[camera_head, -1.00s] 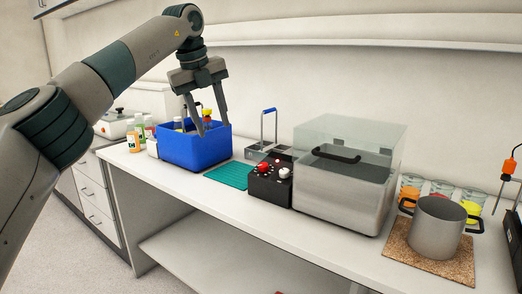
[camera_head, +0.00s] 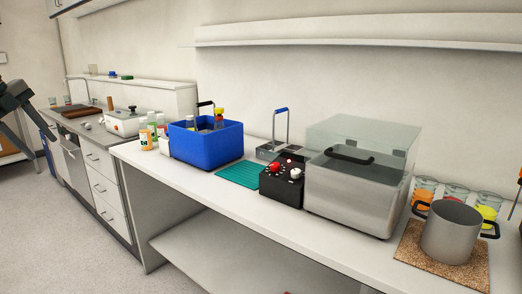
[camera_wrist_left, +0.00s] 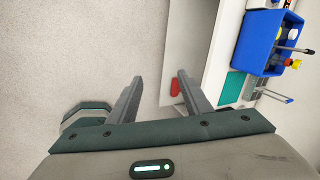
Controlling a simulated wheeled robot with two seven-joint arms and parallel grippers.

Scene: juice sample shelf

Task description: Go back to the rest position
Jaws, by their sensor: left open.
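My left gripper is at the far left edge of the head view, partly cut off and away from the bench. In the left wrist view its two fingers (camera_wrist_left: 158,82) are apart with nothing between them, above pale floor. My right gripper is in neither view.
The bench carries a green mat (camera_head: 238,174), a black control box (camera_head: 281,187), a lidded steel bath (camera_head: 350,200) and a pot (camera_head: 450,235) on a cork mat. Small bottles (camera_head: 147,138) stand left of the bin. A red object (camera_wrist_left: 175,87) shows near the right finger. Floor at left is clear.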

